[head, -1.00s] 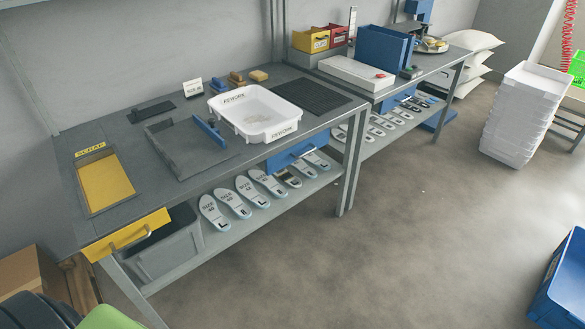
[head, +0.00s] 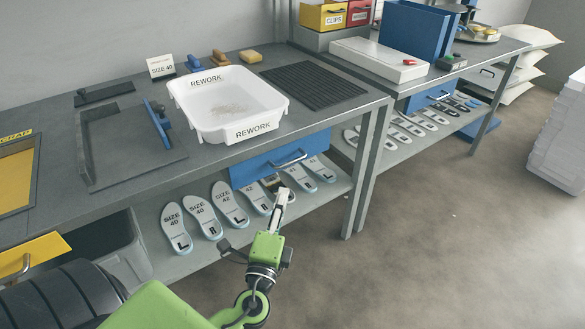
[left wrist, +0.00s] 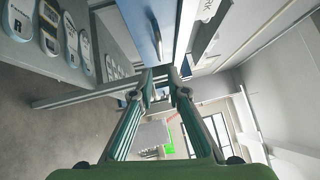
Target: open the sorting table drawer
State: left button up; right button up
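The blue drawer (head: 248,170) sits under the front edge of the grey sorting table (head: 330,118) and looks shut. Its pale bar handle (head: 290,161) is on the front face. My left gripper (head: 283,195) is just below and in front of the handle, apart from it in the head view. In the left wrist view its two fingers (left wrist: 165,75) stand apart with nothing between them. There the blue drawer front (left wrist: 140,25) and handle (left wrist: 157,40) show beyond the fingertips. My right gripper is out of view.
A white REWORK tray (head: 180,90) stands on the table above the drawer. Several insoles (head: 228,203) lie on the lower shelf (head: 325,200) below. A yellow drawer front (head: 35,255) is at the left. A table leg (head: 362,175) stands right of the drawer; the floor in front is clear.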

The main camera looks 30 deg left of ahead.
aim_at(293, 160)
pick_arm(q)
jog(key=p+x, duration=0.1)
jog(key=x, duration=1.2)
jog(key=shift+w+a+p, duration=0.1)
jog(key=shift+w+p, duration=0.15)
jog(key=shift+p, duration=0.15)
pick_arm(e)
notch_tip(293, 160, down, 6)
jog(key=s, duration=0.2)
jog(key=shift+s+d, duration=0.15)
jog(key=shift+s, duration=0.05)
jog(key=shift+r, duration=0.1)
pick_arm(q)
grip_shut()
